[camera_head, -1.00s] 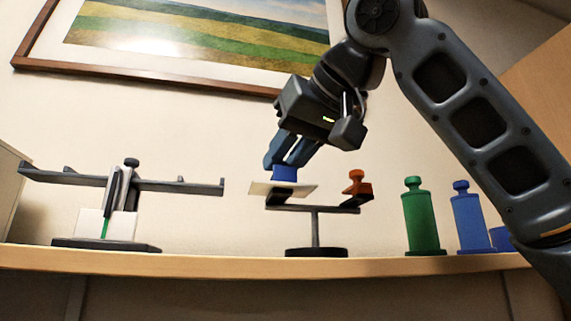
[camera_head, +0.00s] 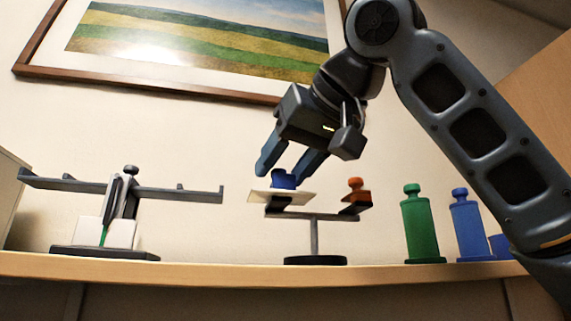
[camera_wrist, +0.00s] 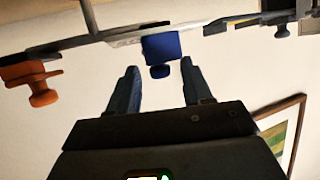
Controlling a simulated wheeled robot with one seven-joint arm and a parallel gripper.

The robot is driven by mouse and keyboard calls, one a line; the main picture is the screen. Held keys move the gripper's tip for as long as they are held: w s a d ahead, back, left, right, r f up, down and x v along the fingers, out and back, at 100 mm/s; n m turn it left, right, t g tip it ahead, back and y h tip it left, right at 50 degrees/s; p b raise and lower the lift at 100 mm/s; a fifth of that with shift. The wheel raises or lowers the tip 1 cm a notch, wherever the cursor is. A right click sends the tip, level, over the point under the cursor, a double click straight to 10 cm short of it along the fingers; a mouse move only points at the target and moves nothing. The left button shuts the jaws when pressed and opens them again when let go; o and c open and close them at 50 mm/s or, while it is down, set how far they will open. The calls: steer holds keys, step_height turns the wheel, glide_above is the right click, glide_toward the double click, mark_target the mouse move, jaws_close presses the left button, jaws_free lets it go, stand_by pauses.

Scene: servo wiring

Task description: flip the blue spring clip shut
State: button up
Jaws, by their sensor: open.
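The blue spring clip (camera_head: 284,180) sits at the left end of a small dark stand (camera_head: 315,236), on a thin pale plate (camera_head: 297,198). In the wrist view the blue clip (camera_wrist: 162,45) shows as a block with a round knob. Whether it is flipped shut cannot be told. My gripper (camera_head: 281,173) is open just above the clip, its two blue-grey fingers spread to either side. In the wrist view, my gripper (camera_wrist: 160,70) has empty space between its fingers, with the clip's knob centred near the tips.
An orange clip (camera_head: 357,191) with a knob stands at the stand's right end. A green bottle shape (camera_head: 421,228) and a blue one (camera_head: 468,226) stand on the shelf (camera_head: 200,268) to the right. A grey balance-like fixture (camera_head: 125,200) stands left. A framed picture hangs behind.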

steer(key=v, duration=0.7)
steer(key=shift+s+d+r, duration=0.15)
steer(key=shift+s+d, duration=0.05)
steer(key=shift+s, duration=0.1)
